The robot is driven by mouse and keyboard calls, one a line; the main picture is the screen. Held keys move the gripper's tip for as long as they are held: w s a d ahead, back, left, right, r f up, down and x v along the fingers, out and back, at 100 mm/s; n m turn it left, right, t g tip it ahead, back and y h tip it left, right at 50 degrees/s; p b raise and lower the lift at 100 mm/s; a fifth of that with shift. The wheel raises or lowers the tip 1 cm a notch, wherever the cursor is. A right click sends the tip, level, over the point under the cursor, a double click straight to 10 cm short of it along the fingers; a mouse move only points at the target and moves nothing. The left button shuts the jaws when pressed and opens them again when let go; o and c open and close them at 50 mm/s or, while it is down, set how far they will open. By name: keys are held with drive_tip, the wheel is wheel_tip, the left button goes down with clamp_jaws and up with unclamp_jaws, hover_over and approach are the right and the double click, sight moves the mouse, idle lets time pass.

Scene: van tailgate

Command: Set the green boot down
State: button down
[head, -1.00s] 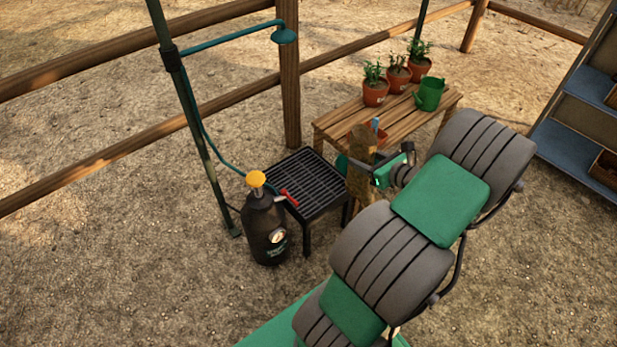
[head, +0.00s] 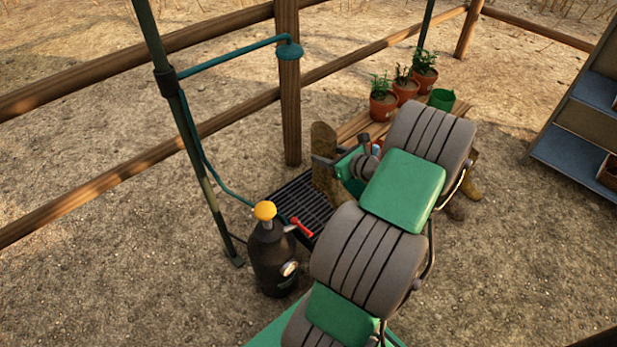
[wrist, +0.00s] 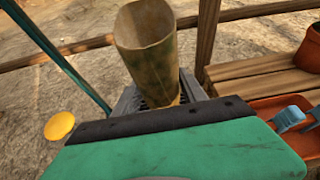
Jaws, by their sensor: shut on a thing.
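The green boot (head: 324,150), coated in brown mud, stands roughly upright in my gripper (head: 334,166). Its open top and shaft also show in the wrist view (wrist: 150,50), beyond the green gripper body. My gripper is shut on the boot's shaft. In the head view the boot overlaps the black slatted grate stand (head: 293,198); its lower end is partly hidden by my arm, and I cannot tell whether it touches the grate.
A black pressure tank (head: 272,258) with a yellow knob (head: 265,210) stands at the grate's front left. A green shower pole (head: 172,100) rises behind it. Potted plants (head: 403,88) stand on a wooden bench (head: 356,124). An orange tray (wrist: 272,108) with a blue-handled tool shows in the wrist view.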

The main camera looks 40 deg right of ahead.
drive_tip(key=w+f+b, duration=0.5)
drive_tip(key=w+f, duration=0.2)
drive_tip(key=f, duration=0.3)
drive_tip(key=shift+a, duration=0.2)
drive_tip(key=c, duration=0.6)
unclamp_jaws()
drive_tip(key=shift+f, duration=0.15)
drive_tip(key=shift+w, duration=0.1)
drive_tip(key=p+v, duration=0.2)
drive_tip(key=v, duration=0.3)
drive_tip(key=p+v, duration=0.1)
drive_tip(key=v, duration=0.5)
drive_tip(key=shift+r+p, duration=0.35)
drive_tip(key=shift+p, duration=0.05)
drive_tip(key=shift+s+a, duration=0.1)
drive_tip(key=shift+s, duration=0.4)
